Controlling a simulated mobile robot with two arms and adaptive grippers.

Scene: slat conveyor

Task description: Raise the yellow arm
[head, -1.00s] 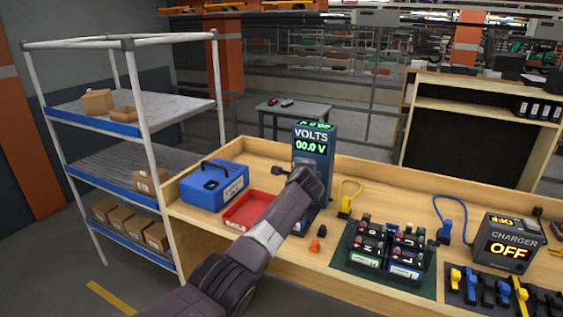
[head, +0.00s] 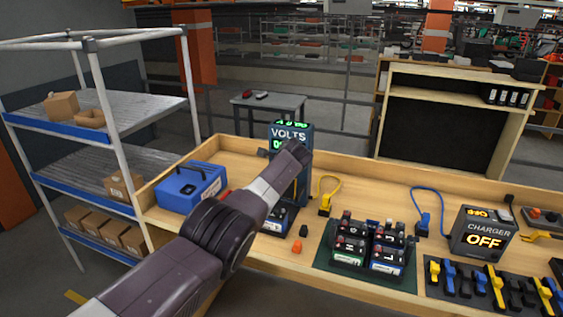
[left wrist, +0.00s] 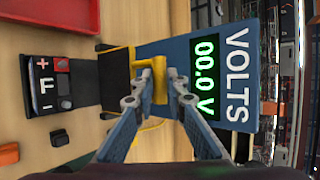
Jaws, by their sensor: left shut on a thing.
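The volt tester (head: 291,131) is a blue upright box on the bench. In the left wrist view its display (left wrist: 205,80) reads 00.0 V. The yellow arm (left wrist: 160,82) shows as a yellow bar and handle across the tester's front. My left gripper (left wrist: 152,92) is shut on the yellow handle, with a finger on each side. In the head view my left gripper (head: 296,152) is in front of the tester and covers part of its display; the yellow arm is hidden there. A battery (left wrist: 60,86) with a red plus terminal sits at the tester's foot. My right gripper is out of view.
A blue case (head: 190,188) stands left of the tester, with a red tray mostly hidden by my arm. Right are a yellow-plug cable (head: 325,204), several batteries on a green mat (head: 322,258) and a charger (head: 483,235) reading OFF. An orange cap (head: 297,246) lies near the front edge.

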